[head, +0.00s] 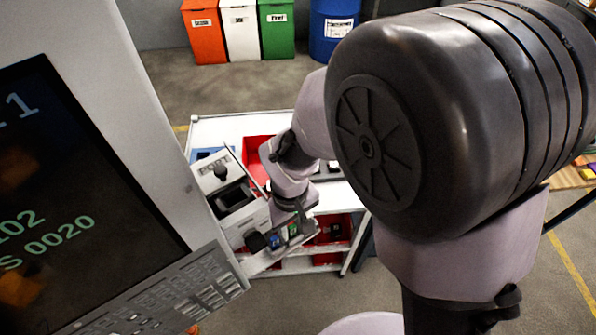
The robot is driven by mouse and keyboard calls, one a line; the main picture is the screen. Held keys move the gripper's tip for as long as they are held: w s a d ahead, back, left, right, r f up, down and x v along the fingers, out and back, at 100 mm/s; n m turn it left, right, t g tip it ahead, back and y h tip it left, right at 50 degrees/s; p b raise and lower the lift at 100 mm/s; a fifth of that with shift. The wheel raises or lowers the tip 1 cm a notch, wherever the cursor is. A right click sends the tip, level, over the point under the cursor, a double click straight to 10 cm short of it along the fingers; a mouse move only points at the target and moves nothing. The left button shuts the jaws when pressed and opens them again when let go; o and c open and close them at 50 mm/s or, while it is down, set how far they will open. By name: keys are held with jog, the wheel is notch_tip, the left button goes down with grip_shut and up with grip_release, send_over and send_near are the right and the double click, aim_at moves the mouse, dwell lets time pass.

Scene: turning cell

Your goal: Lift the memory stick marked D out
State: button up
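The wrist of my arm reaches down over a white cart, and my gripper (291,212) is a small dark shape at its end. It is just above a tilted grey panel (308,237) that carries small coloured pieces, among them a blue one (275,241) and a green one (293,231). These may be memory sticks, but their marks are too small to read, so I cannot tell which is D. The fingers are partly hidden by the wrist, and I cannot see whether they are open or touch anything.
A white machine unit (231,187) with a black knob stands left of my wrist on the cart (224,127). A red tray (256,150) lies behind. A large control console (150,293) blocks the left. Red, white and green bins (204,38) and a blue drum (331,25) stand at the back.

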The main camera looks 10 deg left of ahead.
grip_shut()
jog(key=shift+r, duration=0.1)
